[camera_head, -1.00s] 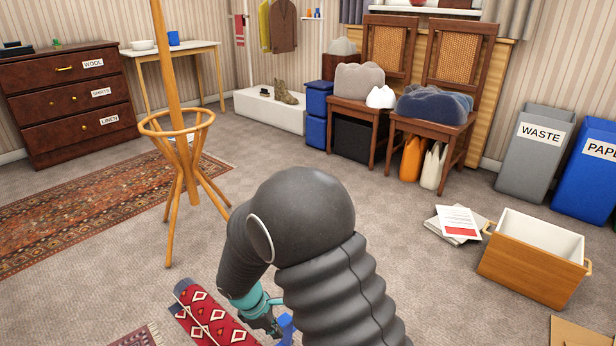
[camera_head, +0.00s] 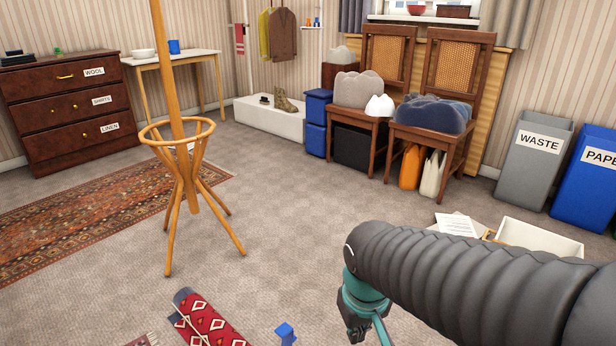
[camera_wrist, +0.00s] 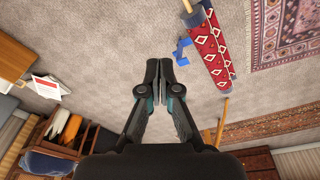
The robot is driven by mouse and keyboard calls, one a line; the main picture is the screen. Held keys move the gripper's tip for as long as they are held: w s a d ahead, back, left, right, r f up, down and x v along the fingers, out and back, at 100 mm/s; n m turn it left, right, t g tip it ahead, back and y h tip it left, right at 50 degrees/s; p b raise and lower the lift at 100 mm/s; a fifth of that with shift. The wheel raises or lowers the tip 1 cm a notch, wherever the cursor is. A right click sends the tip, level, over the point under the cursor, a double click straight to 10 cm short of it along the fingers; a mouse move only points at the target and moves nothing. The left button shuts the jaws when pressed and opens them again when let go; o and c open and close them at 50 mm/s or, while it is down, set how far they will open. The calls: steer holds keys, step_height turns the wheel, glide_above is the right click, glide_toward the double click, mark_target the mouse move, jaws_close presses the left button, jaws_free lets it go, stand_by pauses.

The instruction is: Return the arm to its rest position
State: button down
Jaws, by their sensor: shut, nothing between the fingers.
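My gripper (camera_wrist: 159,72) is shut and empty in the wrist view, its fingertips together above bare carpet. In the head view my grey ribbed arm reaches in from the lower right, and the wrist hangs down at its end; the fingertips are cut off or hidden there. A rolled red rug with white diamonds (camera_head: 210,325) lies on the floor at the bottom, apart from my gripper; it also shows at the top right of the wrist view (camera_wrist: 207,45). A small blue thing (camera_head: 286,333) lies beside the roll.
A wooden coat stand (camera_head: 182,200) stands left of centre. Grey waste (camera_head: 532,160) and blue paper (camera_head: 590,180) bins stand right. Two chairs (camera_head: 440,140) hold bundles. The middle carpet is clear.

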steer(key=s+d+r+m+t, duration=0.3)
steer(key=s+d+r+t, duration=0.1)
steer(key=d+r, duration=0.3)
steer(key=shift+s+d+r+m+p, duration=0.15)
steer(key=shift+s+r+m+p, duration=0.15)
steer(key=shift+s+r, duration=0.45)
steer(key=shift+w+r, duration=0.1)
steer(key=shift+w, duration=0.05)
